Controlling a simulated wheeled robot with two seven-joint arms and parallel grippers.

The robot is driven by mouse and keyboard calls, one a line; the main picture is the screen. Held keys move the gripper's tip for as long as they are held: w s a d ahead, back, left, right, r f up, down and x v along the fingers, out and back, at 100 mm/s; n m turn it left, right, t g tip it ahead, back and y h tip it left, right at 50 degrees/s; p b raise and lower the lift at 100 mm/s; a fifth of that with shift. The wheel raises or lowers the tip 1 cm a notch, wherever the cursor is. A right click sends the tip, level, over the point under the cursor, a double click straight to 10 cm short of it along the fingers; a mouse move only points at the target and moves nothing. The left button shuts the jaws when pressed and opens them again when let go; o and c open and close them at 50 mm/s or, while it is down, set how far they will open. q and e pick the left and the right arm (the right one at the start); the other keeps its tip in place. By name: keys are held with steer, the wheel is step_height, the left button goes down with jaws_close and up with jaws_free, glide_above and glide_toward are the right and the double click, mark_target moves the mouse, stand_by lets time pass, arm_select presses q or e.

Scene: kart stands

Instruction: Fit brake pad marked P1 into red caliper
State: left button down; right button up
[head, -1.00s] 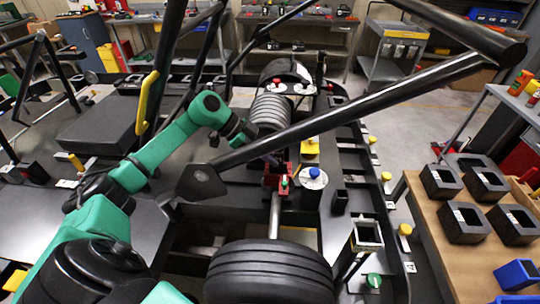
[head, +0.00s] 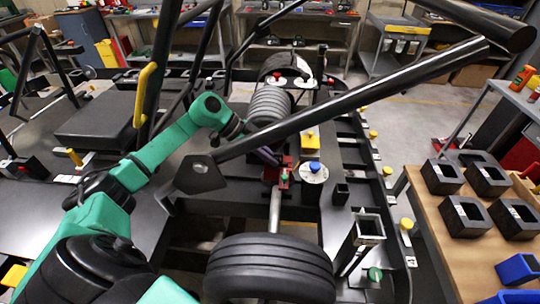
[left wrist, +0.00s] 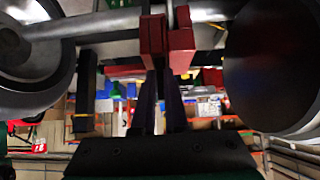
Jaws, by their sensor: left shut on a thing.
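The red caliper (head: 281,178) sits on the kart's axle, near the middle of the head view. In the left wrist view it shows as two red blocks (left wrist: 166,42) with a narrow gap between them, top centre. My left gripper (head: 266,156) comes in from the left, partly behind a black frame tube, with its fingertips close to the caliper. Its dark fingers (left wrist: 160,100) are nearly together and point at the gap. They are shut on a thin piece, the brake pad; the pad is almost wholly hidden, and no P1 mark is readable. My right gripper is out of view.
The thick black tube (head: 350,96) crosses just above my left gripper. A tyre (head: 268,268) stands in front of the caliper. A white disc with a blue knob (head: 314,170) and a yellow block (head: 309,144) stand right beside it.

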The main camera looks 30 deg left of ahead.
arm_select(q)
steer(key=shift+f, duration=0.25)
steer(key=c, duration=0.9)
jaws_free()
steer(key=shift+o, duration=0.2)
steer(key=shift+f, duration=0.15)
steer(key=shift+s+f, duration=0.1)
steer(key=shift+s, duration=0.1)
